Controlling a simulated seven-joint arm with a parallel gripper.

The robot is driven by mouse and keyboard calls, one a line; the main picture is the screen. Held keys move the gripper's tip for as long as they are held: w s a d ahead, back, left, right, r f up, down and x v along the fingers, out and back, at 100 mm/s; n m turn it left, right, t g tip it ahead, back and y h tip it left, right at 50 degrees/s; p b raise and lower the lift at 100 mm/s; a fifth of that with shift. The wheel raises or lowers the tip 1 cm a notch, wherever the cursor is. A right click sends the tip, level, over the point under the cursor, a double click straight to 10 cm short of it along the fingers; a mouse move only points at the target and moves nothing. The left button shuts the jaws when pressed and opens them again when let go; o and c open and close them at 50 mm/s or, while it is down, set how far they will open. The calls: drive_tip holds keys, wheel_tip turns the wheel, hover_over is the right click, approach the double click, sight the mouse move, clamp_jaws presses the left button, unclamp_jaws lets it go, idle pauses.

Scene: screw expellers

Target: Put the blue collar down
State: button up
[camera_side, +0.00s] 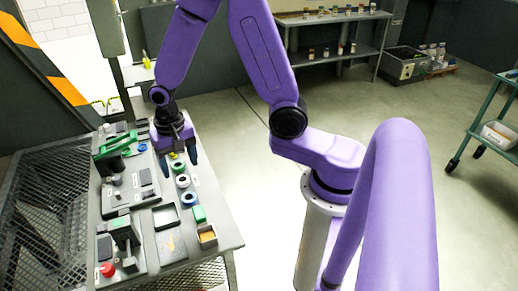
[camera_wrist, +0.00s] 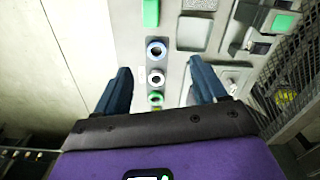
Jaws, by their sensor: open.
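A blue collar (camera_side: 188,198) lies in a row of rings on the table, and it also shows in the wrist view (camera_wrist: 156,48). A white ring (camera_side: 183,181) and a green ring (camera_side: 178,166) lie behind it in the row. Another small blue ring (camera_side: 142,148) sits on the grey plate to the left; I cannot tell which blue ring the task means. My gripper (camera_side: 177,165) is open and empty, pointing down above the far end of the row. In the wrist view its fingers (camera_wrist: 160,75) stand on either side of the row, apart from the rings.
A grey tray (camera_side: 166,216) is left of the row. Fixtures with a green handle (camera_side: 112,145) and a red knob (camera_side: 107,269) stand on the left. The table's right edge is close.

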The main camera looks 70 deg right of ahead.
drive_tip(key=s+r+n, duration=0.5)
drive_tip(key=s+n, duration=0.4)
drive_tip(key=s, duration=0.2)
drive_tip(key=s+r+n, duration=0.5)
drive_tip(key=s+n, duration=0.5)
drive_tip(key=s, duration=0.1)
drive_tip(key=shift+d, duration=0.35)
